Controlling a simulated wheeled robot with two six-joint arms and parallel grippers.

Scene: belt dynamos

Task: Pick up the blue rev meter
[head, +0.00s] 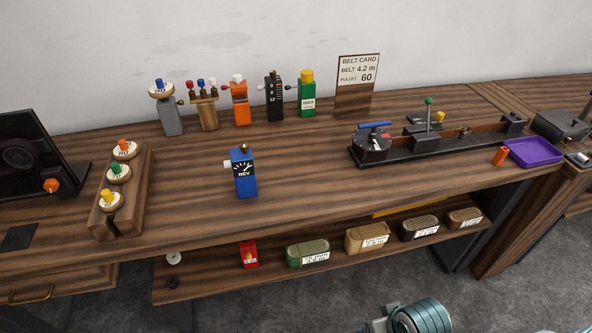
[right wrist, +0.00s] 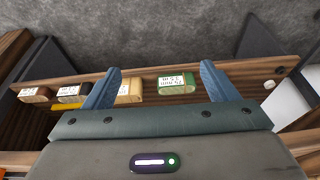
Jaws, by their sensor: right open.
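The blue rev meter (head: 244,172) stands upright on the wooden bench, left of centre in the head view. It has a dark dial marked REV, a dark knob on top and a pale nub on its left side. My right gripper (right wrist: 160,70) shows in the right wrist view with its two blue fingers spread and nothing between them. Beyond the fingers are the lower shelf's tins and the grey floor, and the rev meter is not seen there. My left gripper is in neither view.
Several tools, including an orange one (head: 240,104) and a green one (head: 307,97), stand behind the meter. A wooden rack (head: 133,198) with knobs is left; a long black device (head: 440,143) and purple tray (head: 535,151) are right. The bench around the meter is clear.

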